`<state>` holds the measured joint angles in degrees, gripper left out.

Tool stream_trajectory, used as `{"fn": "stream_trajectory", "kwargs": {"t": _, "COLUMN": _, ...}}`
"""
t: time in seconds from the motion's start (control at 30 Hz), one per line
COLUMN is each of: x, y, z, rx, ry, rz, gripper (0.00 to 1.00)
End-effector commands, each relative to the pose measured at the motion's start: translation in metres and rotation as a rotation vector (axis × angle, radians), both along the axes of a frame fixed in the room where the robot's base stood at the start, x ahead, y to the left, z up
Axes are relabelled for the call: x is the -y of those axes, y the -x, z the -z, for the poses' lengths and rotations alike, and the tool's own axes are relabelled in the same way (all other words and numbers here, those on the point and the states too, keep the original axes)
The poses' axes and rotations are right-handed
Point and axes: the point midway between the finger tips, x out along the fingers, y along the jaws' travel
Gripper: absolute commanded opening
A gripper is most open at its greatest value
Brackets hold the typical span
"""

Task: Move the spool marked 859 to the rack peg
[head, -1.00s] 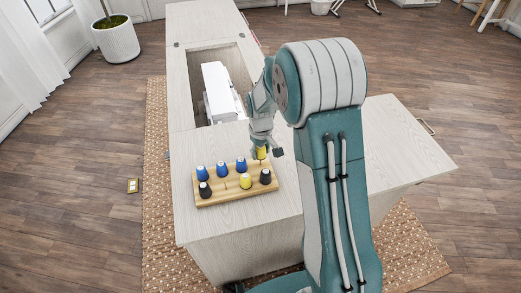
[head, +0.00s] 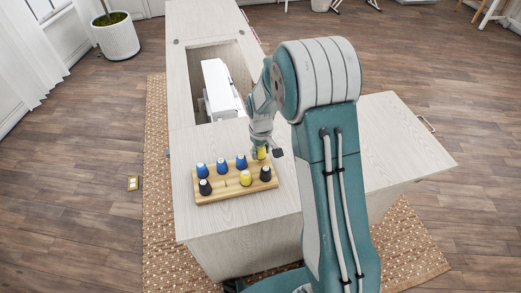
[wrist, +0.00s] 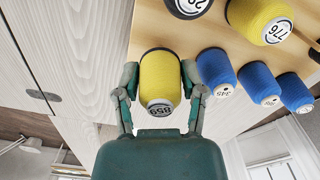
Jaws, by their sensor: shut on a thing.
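The yellow spool marked 859 (wrist: 160,78) is held between the two fingers of my gripper (wrist: 160,86), its label facing the wrist camera. In the head view my gripper (head: 265,150) is at the back right corner of the wooden rack (head: 222,196), with a little of the yellow spool (head: 262,154) showing below it. I cannot tell whether the held spool touches the rack (wrist: 165,22). A bare peg (wrist: 316,54) shows at the right edge of the wrist view. Its counterpart between the rows is small in the head view.
Three blue spools (head: 221,165) stand in the rack's back row. Two black spools (head: 205,187) and a yellow spool (head: 245,178), marked 776 in the wrist view (wrist: 262,18), stand in front. A white machine (head: 219,88) sits in the cabinet opening. The tabletop (head: 365,160) right of my arm is clear.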

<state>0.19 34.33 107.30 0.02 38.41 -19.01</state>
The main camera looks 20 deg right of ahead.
Motion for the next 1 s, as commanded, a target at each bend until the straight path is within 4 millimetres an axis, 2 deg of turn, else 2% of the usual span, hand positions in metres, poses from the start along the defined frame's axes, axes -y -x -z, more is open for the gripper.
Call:
{"fn": "stream_trajectory", "kwargs": {"t": 0.8, "x": 0.0, "y": 0.0, "z": 0.013, "rx": 0.0, "ry": 0.0, "rz": 0.0, "gripper": 0.27}}
{"fn": "stream_trajectory", "kwargs": {"t": 0.83, "x": 0.0, "y": 0.0, "z": 0.013, "rx": 0.0, "ry": 0.0, "rz": 0.0, "gripper": 0.62}}
{"fn": "stream_trajectory", "kwargs": {"t": 0.87, "x": 0.0, "y": 0.0, "z": 0.013, "rx": 0.0, "ry": 0.0, "rz": 0.0, "gripper": 0.75}}
{"fn": "stream_trajectory", "kwargs": {"t": 0.9, "x": 0.0, "y": 0.0, "z": 0.013, "rx": 0.0, "ry": 0.0, "rz": 0.0, "gripper": 0.93}}
{"fn": "stream_trajectory", "kwargs": {"t": 1.0, "x": 0.0, "y": 0.0, "z": 0.013, "rx": 0.001, "ry": 0.0, "rz": 0.0, "gripper": 0.93}}
